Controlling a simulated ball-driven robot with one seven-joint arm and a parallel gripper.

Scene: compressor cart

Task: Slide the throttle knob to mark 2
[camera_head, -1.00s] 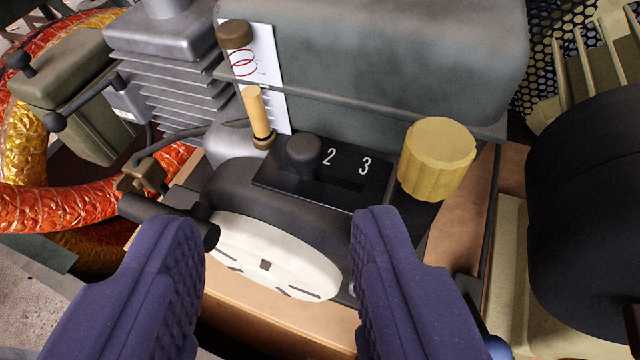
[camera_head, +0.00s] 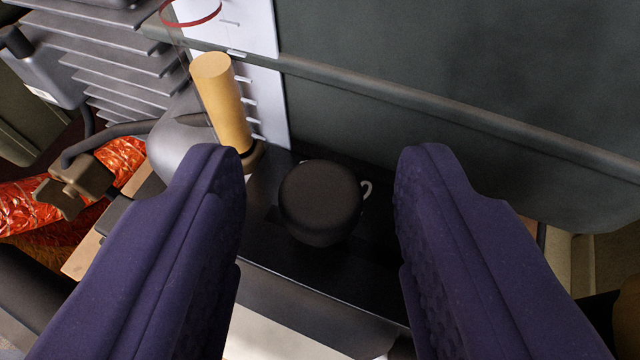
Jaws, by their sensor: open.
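The throttle knob (camera_head: 320,203) is a round black knob on a black slide plate (camera_head: 300,265). It stands between the two purple fingers of my gripper (camera_head: 320,165), with a gap on each side. My gripper is open and neither finger appears to touch the knob. A bit of a white mark (camera_head: 367,188) shows at the knob's right edge; most of it is hidden behind the knob. The mark 3 is not visible, and the right finger covers that side of the plate.
A tan cylinder (camera_head: 222,100) stands close behind the left fingertip, by a white scale card (camera_head: 262,95). A grey-green tank (camera_head: 480,80) with a dark rail fills the back right.

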